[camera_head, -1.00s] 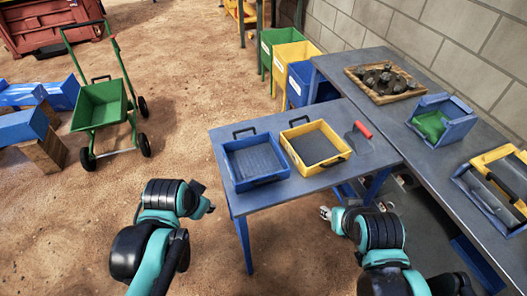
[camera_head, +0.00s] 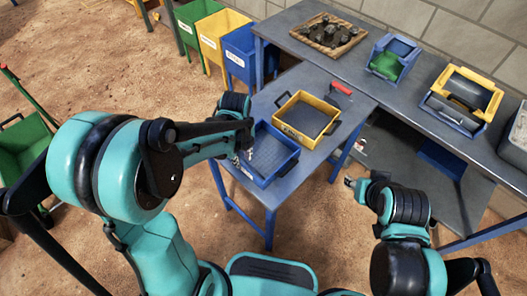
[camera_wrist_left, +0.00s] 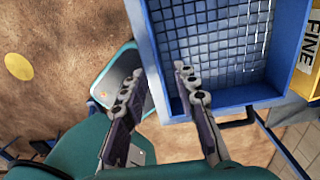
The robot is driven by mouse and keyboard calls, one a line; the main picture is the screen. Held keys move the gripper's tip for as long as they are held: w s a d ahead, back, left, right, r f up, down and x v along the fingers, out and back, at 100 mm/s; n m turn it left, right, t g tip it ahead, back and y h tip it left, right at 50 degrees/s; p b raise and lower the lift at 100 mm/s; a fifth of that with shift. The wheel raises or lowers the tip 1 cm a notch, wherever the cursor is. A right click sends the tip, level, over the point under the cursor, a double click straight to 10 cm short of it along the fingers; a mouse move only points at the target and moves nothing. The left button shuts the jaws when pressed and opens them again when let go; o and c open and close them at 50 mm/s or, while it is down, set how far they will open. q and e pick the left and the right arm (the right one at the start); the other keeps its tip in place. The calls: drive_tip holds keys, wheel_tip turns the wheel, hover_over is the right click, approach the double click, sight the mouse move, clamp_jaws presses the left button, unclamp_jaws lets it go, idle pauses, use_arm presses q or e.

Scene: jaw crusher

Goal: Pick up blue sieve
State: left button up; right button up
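The blue sieve (camera_head: 284,166), a square tray with a mesh floor, sits on the small grey table (camera_head: 322,160) beside the yellow sieve (camera_head: 322,107). My left gripper (camera_head: 240,160) is at the blue sieve's left side, and my arm partly hides that side. In the left wrist view my left gripper (camera_wrist_left: 160,73) is open. Its fingers lie on either side of the left wall of the blue sieve (camera_wrist_left: 215,40), with nothing clearly gripped. My right gripper (camera_head: 349,183) is low, right of the small table and apart from the sieves; its finger opening is too small to judge.
A red-handled tool (camera_head: 341,89) lies behind the yellow sieve. A long bench (camera_head: 415,92) holds a tray of rocks (camera_head: 329,34) and several blue and yellow boxes. Green, yellow and blue bins (camera_head: 222,38) stand behind. A green cart (camera_head: 22,145) is at left.

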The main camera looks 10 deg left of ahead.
sight(244, 173)
use_arm(q)
drive_tip(key=shift+d+f, duration=0.1)
drive_tip(key=shift+f, duration=0.5)
drive_tip(key=f+b, duration=0.3)
drive_tip(key=f, duration=0.2)
drive_tip(key=shift+a, duration=0.2)
drive_tip(key=shift+r, duration=0.1)
clamp_jaws()
